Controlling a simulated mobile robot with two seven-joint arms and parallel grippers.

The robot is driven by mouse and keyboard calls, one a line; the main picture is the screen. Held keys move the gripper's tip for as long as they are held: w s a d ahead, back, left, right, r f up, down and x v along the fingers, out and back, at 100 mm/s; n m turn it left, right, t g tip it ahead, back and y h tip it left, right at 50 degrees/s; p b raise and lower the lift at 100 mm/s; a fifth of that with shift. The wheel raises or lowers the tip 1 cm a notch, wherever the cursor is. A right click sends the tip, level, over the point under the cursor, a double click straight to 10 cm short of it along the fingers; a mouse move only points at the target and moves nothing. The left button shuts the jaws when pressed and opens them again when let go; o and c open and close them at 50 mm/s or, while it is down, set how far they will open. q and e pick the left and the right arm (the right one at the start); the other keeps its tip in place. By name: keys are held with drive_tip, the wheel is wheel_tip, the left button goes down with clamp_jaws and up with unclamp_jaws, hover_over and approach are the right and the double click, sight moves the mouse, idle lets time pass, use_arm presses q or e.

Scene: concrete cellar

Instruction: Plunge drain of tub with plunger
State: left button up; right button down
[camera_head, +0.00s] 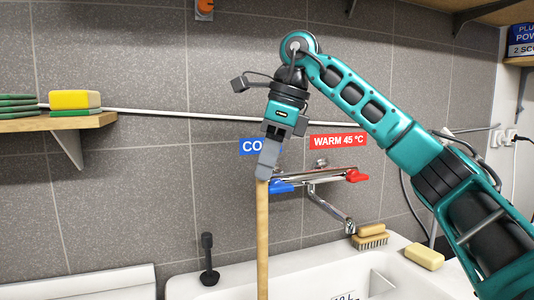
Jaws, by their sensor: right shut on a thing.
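My right gripper (266,168) reaches in from the right and points down. It is shut on the top of a plunger (262,240), of which only the upright light wooden handle shows. The plunger's lower end is cut off by the bottom of the picture, so its cup is hidden. A white tub (320,279) fills the bottom right, with its back rim and part of its inside in view. The drain is not in view. I cannot tell whether the plunger touches the tub. My left gripper is not in view.
A wall tap (320,178) with blue and red handles stands behind and right of the plunger. A brush (370,240), a soap bar (424,257) and a small black upright thing (208,262) are at the tub's rim. A shelf (60,123) holds a sponge at left.

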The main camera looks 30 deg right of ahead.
drive_tip(key=b, duration=0.3)
hover_over(267, 265)
wheel_tip(267, 265, down, 5)
drive_tip(key=shift+w+d+f, duration=0.1)
drive_tip(key=shift+w+f, duration=0.05)
wheel_tip(267, 265, down, 8)
drive_tip(key=b, duration=0.4)
drive_tip(key=shift+b, duration=0.4)
wheel_tip(267, 265, down, 6)
drive_tip(key=b, duration=0.3)
drive_tip(key=shift+r, duration=0.25)
drive_tip(key=shift+f+b, duration=0.4)
drive_tip(key=shift+f, duration=0.15)
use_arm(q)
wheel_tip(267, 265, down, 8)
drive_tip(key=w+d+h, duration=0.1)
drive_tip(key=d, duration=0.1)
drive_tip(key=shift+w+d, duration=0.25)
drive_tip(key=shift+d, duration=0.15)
use_arm(e)
drive_tip(key=shift+f, duration=0.2)
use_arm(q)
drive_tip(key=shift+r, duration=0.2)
use_arm(e)
drive_tip(key=shift+r, duration=0.1)
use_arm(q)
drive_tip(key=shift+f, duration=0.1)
use_arm(e)
drive_tip(key=shift+f, duration=0.25)
